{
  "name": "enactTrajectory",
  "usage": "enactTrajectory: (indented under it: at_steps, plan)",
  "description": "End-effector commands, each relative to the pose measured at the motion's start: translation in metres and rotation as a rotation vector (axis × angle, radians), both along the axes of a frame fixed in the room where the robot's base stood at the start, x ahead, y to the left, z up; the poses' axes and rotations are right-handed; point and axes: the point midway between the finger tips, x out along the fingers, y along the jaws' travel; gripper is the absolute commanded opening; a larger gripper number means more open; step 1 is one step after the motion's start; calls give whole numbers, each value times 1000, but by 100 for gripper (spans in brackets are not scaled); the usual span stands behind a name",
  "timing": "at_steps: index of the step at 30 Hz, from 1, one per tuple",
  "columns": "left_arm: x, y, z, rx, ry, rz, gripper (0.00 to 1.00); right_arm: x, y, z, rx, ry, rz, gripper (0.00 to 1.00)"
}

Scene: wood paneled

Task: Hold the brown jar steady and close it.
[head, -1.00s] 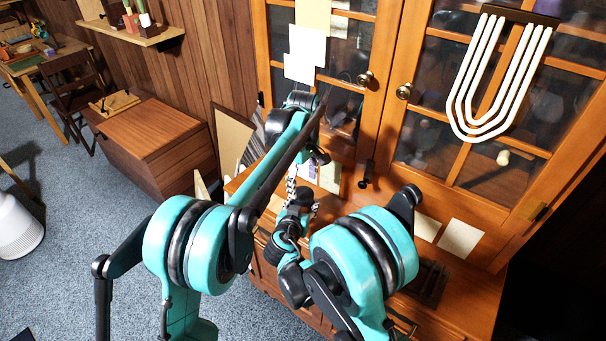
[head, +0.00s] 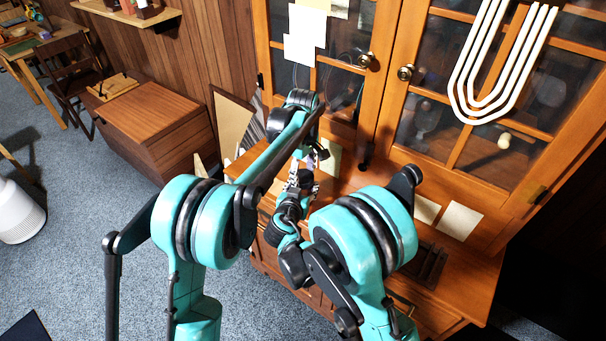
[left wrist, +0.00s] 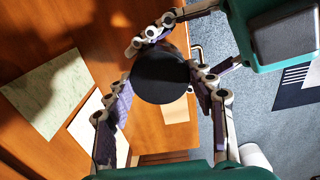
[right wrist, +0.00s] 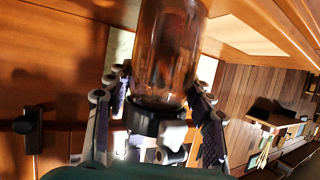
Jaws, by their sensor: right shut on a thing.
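The brown glass jar (right wrist: 172,52) is held in my right gripper (right wrist: 163,95), whose fingers flank its capped end in the right wrist view. A black lid (right wrist: 150,118) sits at that end; whether it is fully seated cannot be told. In the left wrist view the lid shows as a dark round disc (left wrist: 161,76). My left gripper (left wrist: 162,82) has its fingers spread on either side of the disc, very near its rim. In the head view my left gripper (head: 318,153) is just above my right gripper (head: 300,180), and the jar is largely hidden.
A wooden cabinet (head: 378,110) with glass doors and knobs stands behind the grippers. Its desk surface (head: 470,262) below carries papers (head: 458,238). A low brown chest (head: 150,132) stands at the left.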

Motion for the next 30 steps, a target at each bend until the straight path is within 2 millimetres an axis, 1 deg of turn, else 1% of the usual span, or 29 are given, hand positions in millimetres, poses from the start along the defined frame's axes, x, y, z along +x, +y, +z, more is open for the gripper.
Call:
enactTrajectory:
  at_steps: [1,2,3,12,14,18,22,25,30]
  plan:
    - [0,0,0,0,0,0,65,0,0,0,0,0,0,0]
    - [0,0,0,0,0,0,73,0,0,0,0,0,0,0]
    - [0,0,0,0,0,0,75,0,0,0,0,0,0,0]
    - [0,0,2,0,0,0,75,0,0,0,0,0,0,0]
    - [0,0,7,0,0,0,75,0,0,0,0,0,0,0]
    - [0,0,26,0,0,0,75,0,0,0,0,0,0,0]
    - [0,0,40,0,0,0,75,0,0,0,0,0,0,0]
    - [0,0,45,0,0,0,75,0,0,0,0,0,0,0]
    - [0,0,45,0,0,0,75,0,0,0,0,0,0,0]
